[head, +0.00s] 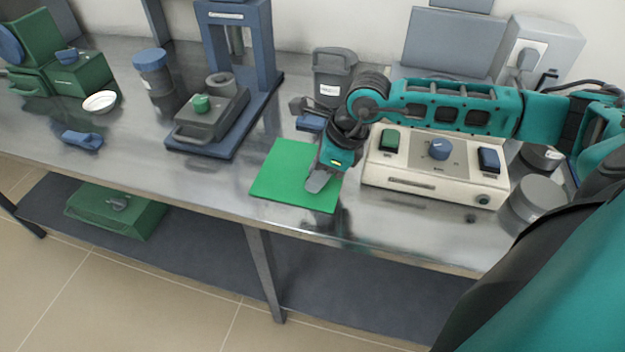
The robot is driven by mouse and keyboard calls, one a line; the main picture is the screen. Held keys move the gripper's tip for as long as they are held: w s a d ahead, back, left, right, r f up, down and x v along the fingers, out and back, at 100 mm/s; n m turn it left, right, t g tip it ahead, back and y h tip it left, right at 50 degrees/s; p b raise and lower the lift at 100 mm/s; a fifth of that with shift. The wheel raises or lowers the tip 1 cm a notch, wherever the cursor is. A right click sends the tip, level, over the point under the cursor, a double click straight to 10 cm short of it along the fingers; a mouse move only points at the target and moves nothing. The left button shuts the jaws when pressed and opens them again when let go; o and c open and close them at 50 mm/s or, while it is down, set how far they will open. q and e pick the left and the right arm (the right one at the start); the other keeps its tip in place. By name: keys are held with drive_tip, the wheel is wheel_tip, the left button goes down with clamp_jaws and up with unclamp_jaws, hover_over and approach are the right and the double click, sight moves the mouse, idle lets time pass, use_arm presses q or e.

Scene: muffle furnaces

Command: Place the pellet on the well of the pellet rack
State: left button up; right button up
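My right arm reaches in from the right, and its gripper (318,184) points down over the right part of a green mat (283,183). I cannot tell whether its fingers are open or shut, or whether they hold anything. I cannot make out the pellet or the pellet rack with certainty. A small blue item (310,123) lies behind the gripper, partly hidden by the arm. My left gripper is not in view.
A cream control box (437,165) stands right of the mat. A white dish (100,101) and a blue-lidded jar (152,70) are farther left. The bench front is mostly clear.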

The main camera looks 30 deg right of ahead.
clamp_jaws()
wheel_tip(320, 180, up, 20)
drive_tip(key=p, duration=0.2)
drive_tip(key=a+f+n+g+h, duration=0.1)
drive_tip(key=a+f+n+g, duration=0.2)
drive_tip(key=n, duration=1)
drive_tip(key=a+f+n+g+h, duration=0.2)
drive_tip(key=a+f+n+g, duration=0.2)
drive_tip(key=n, duration=0.9)
drive_tip(key=shift+s+a+f+g+p, duration=0.15)
drive_tip(key=shift+a+f+g+p, duration=0.15)
drive_tip(key=shift+a+f+p, duration=0.15)
